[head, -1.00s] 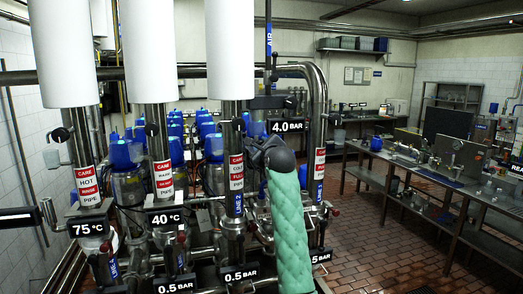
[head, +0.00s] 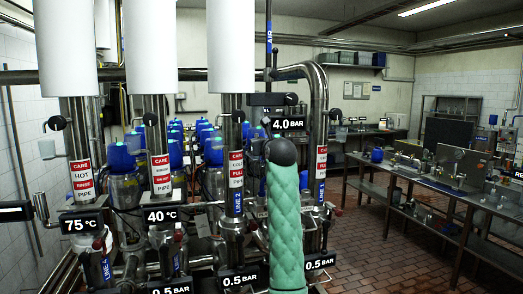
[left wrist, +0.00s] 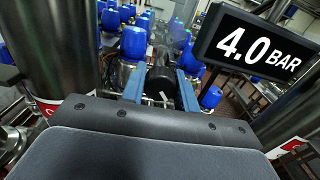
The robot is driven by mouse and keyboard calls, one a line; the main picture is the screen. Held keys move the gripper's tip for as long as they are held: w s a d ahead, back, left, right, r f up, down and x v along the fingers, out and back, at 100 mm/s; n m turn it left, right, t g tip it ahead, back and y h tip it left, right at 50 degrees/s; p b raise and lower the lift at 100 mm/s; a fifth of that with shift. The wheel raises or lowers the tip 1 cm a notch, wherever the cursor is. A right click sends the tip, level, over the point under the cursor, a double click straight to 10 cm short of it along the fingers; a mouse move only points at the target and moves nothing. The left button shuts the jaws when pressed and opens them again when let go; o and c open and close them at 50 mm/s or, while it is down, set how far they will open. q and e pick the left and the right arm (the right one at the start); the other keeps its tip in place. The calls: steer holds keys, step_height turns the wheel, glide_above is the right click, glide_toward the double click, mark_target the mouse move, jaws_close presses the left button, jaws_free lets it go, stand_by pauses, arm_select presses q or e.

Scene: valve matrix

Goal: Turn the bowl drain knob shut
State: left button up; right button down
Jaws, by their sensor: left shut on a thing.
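In the left wrist view my left gripper (left wrist: 160,92) has its two blue-grey fingers on either side of a dark round knob (left wrist: 160,80) and is shut on it. No label shows whether this is the bowl drain knob. A "4.0 BAR" sign (left wrist: 258,47) hangs close to the right of the gripper; it also shows in the head view (head: 288,124). In the head view my green padded arm with a dark end rises in front of the pipes and hides the gripper and knob. My right gripper is not in view.
Vertical steel pipes (head: 319,130) stand close on both sides of my arm. Low signs, such as "40 °C" (head: 161,216) and "0.5 BAR" (head: 239,279), stick out in front. Several blue-topped valves (head: 120,157) stand behind. A steel bench (head: 430,182) and open tiled floor lie to the right.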

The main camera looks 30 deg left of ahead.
arm_select(q)
steer(key=m+b, duration=0.1)
steer(key=m, duration=0.2)
steer(key=shift+m, duration=0.4)
steer(key=shift+r+m+b, duration=0.1)
steer(key=shift+m+b, duration=0.4)
steer(key=shift+m, duration=1.5)
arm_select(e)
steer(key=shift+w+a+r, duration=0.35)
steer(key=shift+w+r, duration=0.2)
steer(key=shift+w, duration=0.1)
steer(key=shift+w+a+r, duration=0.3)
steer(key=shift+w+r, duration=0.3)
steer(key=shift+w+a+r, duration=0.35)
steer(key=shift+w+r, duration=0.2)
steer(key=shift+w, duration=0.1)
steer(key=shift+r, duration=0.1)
arm_select(q)
steer(key=o, duration=0.8)
steer(key=shift+c, duration=0.2)
steer(key=shift+o, duration=1.1)
steer(key=shift+d, duration=0.1)
